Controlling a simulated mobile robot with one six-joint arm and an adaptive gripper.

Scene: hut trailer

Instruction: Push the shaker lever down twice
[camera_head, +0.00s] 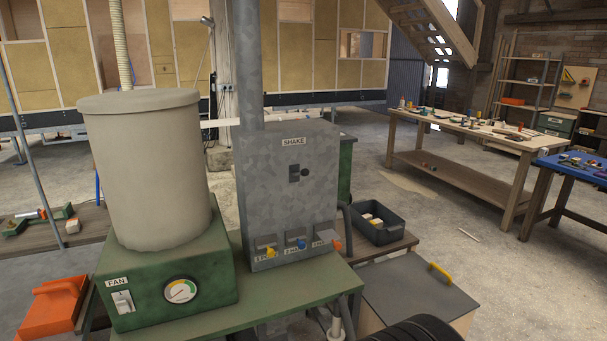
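The shaker lever (305,172) is a small dark knob beside a short slot, under a "SHAKE" label on a grey metal box (262,205). It sticks out from the front of the box, at about the middle of its upper half. Whether it is raised or lowered is too small to tell. Nothing touches the lever. My gripper is not in view.
The box stands on a green bench (300,290) beside a beige drum (150,170) on a green fan unit (170,280). Coloured knobs (297,243) line the box's lower front. A black bin (378,222) and a grey-topped cabinet (415,287) stand at right.

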